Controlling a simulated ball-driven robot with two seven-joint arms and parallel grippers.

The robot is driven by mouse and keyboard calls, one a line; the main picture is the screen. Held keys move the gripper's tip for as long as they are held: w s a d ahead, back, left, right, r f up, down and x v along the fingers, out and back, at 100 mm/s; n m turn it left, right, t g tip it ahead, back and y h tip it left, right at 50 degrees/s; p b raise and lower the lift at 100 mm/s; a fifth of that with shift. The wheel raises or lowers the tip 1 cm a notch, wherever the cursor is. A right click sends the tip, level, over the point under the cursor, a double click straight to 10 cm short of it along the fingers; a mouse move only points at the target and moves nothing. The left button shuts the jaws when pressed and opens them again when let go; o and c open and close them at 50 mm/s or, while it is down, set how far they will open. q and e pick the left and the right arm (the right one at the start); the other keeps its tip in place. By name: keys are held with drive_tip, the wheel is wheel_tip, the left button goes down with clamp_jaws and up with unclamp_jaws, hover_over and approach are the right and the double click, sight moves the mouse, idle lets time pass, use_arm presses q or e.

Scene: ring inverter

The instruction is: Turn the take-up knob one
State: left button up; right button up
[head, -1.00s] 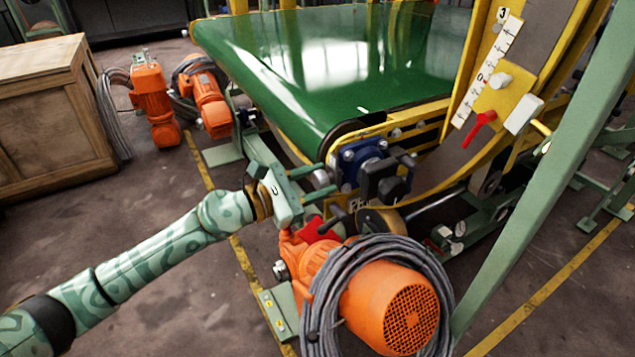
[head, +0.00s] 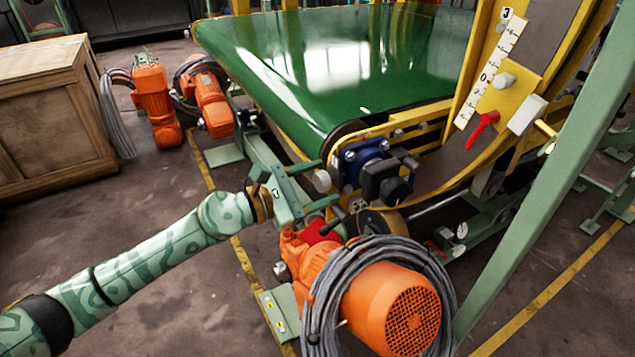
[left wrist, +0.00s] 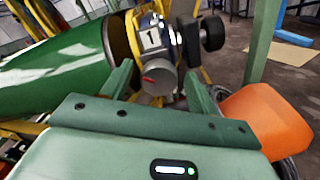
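The take-up knob (head: 321,180) is a grey round knob at the near corner of the green belt, by a blue bearing block (head: 362,157). In the left wrist view the knob (left wrist: 158,74) shows a red mark on its end, below a plate marked 1 (left wrist: 151,38). My left gripper (head: 330,181) is open, with one finger above and one below the knob in the head view. In the left wrist view its fingers (left wrist: 158,84) stand either side of the knob, with gaps. Whether the tips reach past its face is unclear. My right gripper is not in view.
An orange motor (head: 390,305) wrapped in grey cable lies just below the gripper. A black knob (head: 395,191) and dark block sit right of the take-up knob. A yellow plate with a scale and red pointer (head: 483,128) stands upper right. A wooden crate (head: 50,120) stands left.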

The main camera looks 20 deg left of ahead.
use_arm(q)
drive_tip(key=v, duration=1.6)
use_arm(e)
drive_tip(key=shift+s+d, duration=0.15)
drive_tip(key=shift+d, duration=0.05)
use_arm(q)
drive_tip(key=shift+s+a, duration=0.1)
